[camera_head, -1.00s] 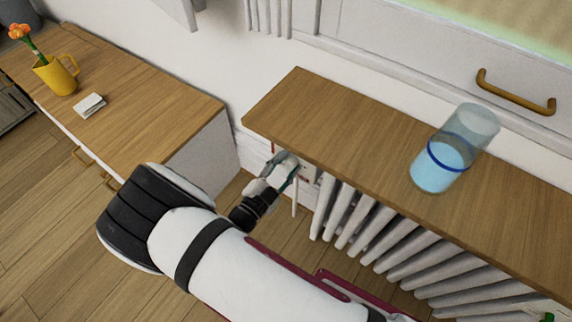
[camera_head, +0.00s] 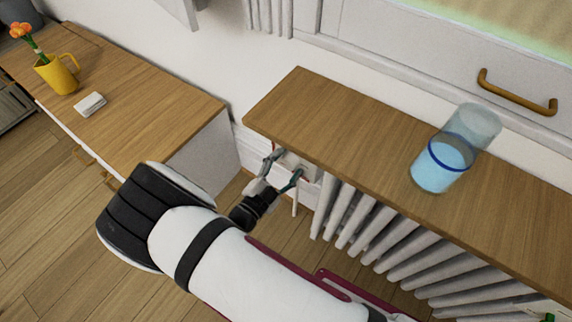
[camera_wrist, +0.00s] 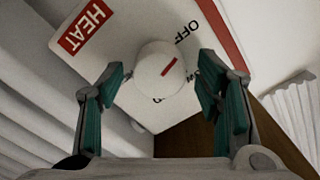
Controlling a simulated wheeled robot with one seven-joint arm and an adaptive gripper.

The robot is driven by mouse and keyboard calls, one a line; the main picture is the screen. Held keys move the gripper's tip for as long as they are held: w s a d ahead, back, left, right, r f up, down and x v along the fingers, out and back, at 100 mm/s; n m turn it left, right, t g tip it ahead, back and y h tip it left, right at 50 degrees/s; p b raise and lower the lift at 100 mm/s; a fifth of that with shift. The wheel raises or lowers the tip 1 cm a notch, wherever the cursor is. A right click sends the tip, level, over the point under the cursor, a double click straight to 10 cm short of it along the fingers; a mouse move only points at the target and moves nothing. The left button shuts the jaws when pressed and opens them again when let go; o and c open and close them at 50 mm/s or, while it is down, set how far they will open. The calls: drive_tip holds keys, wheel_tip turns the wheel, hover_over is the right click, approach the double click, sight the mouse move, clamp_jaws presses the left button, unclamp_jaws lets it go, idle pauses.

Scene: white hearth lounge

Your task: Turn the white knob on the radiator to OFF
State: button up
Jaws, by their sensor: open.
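The white knob (camera_wrist: 152,82) is round, with a red mark slanting up and right, toward the side where OFF is printed. It sits on a white plate (camera_wrist: 215,65) with a red HEAT label on the left and black OFF lettering at the upper right. Lettering below the knob is partly hidden. My gripper (camera_wrist: 160,74) is open, its green-padded fingers spread left and right of the knob with gaps. In the head view my gripper (camera_head: 283,168) is at the left end of the radiator (camera_head: 385,235), under the wooden shelf; the knob is not clear there.
The wooden shelf (camera_head: 340,125) overhangs the radiator just above my gripper. A glass with blue liquid (camera_head: 438,170) stands on it. At left, a wooden cabinet (camera_head: 150,105) bears a yellow mug (camera_head: 57,76) with flowers and a small white block (camera_head: 90,104). Floor shows between cabinet and radiator.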

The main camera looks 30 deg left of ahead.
wheel_tip(320, 180, up, 10)
idle(0.5)
drive_tip(key=shift+s+f, duration=0.1)
idle(0.4)
